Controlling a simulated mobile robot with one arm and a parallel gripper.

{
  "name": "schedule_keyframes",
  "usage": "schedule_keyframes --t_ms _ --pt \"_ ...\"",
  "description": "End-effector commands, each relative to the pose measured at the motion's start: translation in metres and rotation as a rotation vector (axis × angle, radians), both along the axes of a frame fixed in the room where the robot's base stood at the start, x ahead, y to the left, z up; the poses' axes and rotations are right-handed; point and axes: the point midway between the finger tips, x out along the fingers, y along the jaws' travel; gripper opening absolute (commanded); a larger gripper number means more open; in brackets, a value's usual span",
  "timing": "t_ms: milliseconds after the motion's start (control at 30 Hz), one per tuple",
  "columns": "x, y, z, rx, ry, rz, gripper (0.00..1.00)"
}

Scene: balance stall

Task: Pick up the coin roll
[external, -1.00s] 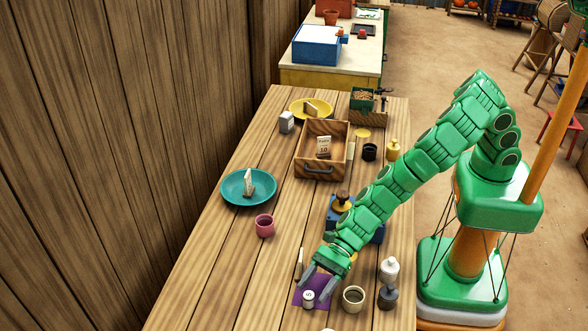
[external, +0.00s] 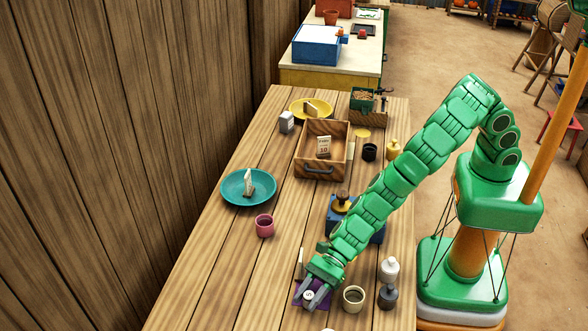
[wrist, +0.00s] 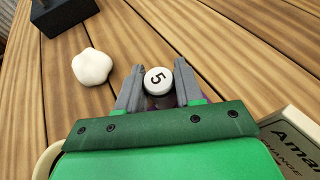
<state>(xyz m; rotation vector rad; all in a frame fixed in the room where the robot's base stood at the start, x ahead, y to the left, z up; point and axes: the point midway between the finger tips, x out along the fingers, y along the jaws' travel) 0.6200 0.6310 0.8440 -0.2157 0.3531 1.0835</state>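The coin roll (wrist: 158,81) is a short upright cylinder with a white top marked 5. It stands on a purple mat (external: 297,299), mostly covered by my gripper in the external view. My gripper (wrist: 159,92) is low over the mat, with one grey finger on each side of the roll. The fingers look open, with a narrow gap at the right finger in the wrist view. The roll's lower part is dark and partly hidden. The roll also shows between the fingers in the external view (external: 309,295).
A blue box (external: 373,230) is behind my forearm. A pink cup (external: 264,225) and teal plate (external: 235,192) lie farther left. The table's left front is clear.

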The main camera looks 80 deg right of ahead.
Motion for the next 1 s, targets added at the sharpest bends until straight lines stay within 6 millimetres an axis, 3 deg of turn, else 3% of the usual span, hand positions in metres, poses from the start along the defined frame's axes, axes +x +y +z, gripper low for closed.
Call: schedule_keyframes --t_ms 33,167,567,1000 --pt "0.000 0.000 0.000 0.000 0.000 0.000 0.20" --pt "0.000 0.000 0.000 0.000 0.000 0.000 0.00" --pt "0.000 0.000 0.005 0.002 -0.001 0.001 0.00" --pt "-0.007 -0.006 0.042 -0.002 -0.003 0.002 0.00"
